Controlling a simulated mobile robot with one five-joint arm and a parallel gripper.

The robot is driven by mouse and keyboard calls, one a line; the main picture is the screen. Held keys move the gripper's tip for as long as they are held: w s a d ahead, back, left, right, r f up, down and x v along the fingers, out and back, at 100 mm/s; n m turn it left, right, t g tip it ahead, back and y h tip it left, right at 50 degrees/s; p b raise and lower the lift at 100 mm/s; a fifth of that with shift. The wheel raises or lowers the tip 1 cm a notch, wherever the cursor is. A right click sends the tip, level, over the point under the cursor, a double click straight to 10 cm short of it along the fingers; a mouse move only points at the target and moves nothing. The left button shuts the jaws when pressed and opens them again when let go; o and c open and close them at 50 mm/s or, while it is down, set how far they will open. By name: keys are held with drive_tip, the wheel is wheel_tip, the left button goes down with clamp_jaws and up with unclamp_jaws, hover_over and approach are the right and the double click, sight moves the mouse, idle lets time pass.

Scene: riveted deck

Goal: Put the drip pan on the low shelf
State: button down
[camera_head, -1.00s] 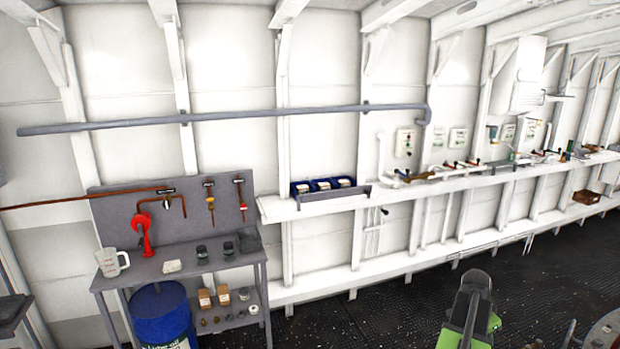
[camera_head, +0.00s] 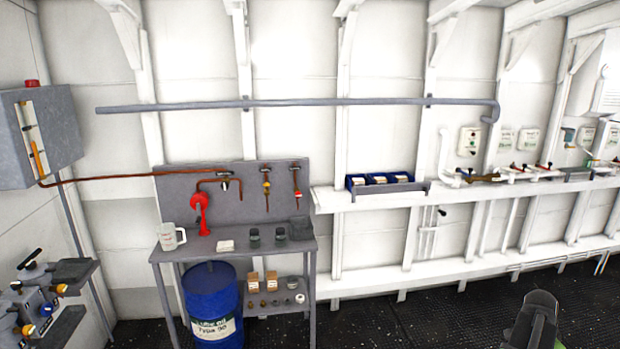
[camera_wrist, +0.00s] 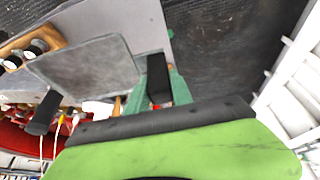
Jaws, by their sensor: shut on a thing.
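In the wrist view, my gripper (camera_wrist: 160,85) has teal fingers closed around a dark piece. A flat dark grey pan with rounded corners, which I take as the drip pan (camera_wrist: 85,70), reaches up to the left finger. The fingers hide where it meets them. In the head view, the low shelf (camera_head: 270,313) is under the grey workbench, right of a blue drum. It holds small boxes, jars and small parts.
The workbench (camera_head: 185,254) carries a white jug (camera_head: 170,237), a red tool, dark jars and a dark bin (camera_head: 300,228). The blue drum (camera_head: 212,300) stands below its left side. Vices (camera_head: 40,285) and a grey wall box (camera_head: 45,135) are at left. Dark floor (camera_head: 390,325) is clear in front.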

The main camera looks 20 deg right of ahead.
wheel_tip(320, 180, up, 10)
drive_tip(key=p, duration=0.8)
drive_tip(key=shift+r, duration=0.15)
wheel_tip(320, 180, down, 15)
drive_tip(key=b, duration=1.4)
drive_tip(key=shift+b, duration=0.4)
